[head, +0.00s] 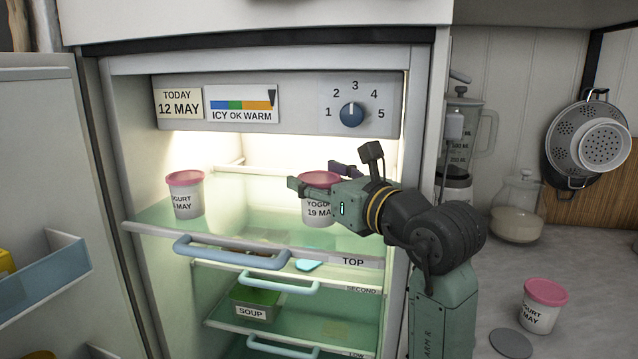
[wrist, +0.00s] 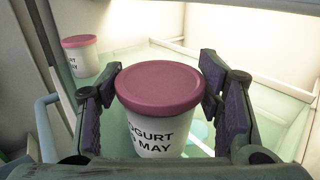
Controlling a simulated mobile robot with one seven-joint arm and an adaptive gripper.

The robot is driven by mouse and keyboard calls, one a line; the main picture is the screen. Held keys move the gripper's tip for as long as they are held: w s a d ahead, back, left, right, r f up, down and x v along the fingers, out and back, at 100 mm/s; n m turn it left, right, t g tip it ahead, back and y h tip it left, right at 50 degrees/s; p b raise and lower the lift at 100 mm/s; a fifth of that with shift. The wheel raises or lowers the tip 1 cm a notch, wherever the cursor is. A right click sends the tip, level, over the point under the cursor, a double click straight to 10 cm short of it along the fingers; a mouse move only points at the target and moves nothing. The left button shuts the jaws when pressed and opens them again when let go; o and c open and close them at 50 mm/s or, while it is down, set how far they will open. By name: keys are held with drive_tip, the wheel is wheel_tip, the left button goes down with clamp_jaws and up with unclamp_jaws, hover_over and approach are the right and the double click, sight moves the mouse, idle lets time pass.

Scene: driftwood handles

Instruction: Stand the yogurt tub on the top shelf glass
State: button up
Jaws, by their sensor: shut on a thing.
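My gripper (head: 316,180) is shut on a white yogurt tub (head: 315,212) with a pink lid, labelled 19 May. The tub is upright inside the open fridge, over the top shelf glass (head: 245,224). I cannot tell whether its base touches the glass. In the wrist view the held tub (wrist: 158,137) sits between the two dark finger pads of my gripper (wrist: 160,88), its lid at pad height. Another pink-lidded yogurt tub (head: 187,200) stands at the left of the same shelf. A third tub (head: 541,310) stands on the counter at right.
The top shelf has a blue-grey front handle (head: 230,258). Lower shelves hold a green-lidded soup box (head: 255,302). The open door (head: 40,170) is at left. A dial (head: 352,115) is above. Glass between the two shelf tubs is clear. A grey disc (head: 510,343) lies on the counter.

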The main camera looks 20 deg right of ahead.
drive_tip(key=shift+f, duration=0.7)
drive_tip(key=shift+f, duration=0.2)
drive_tip(key=o, duration=1.2)
drive_tip(key=shift+o, duration=0.2)
drive_tip(key=shift+r, duration=0.15)
drive_tip(key=shift+s+d, duration=0.1)
drive_tip(key=shift+s, duration=0.15)
drive_tip(key=b+v, duration=0.2)
drive_tip(key=v, duration=0.5)
drive_tip(key=shift+r, duration=0.1)
drive_tip(key=shift+s, duration=0.1)
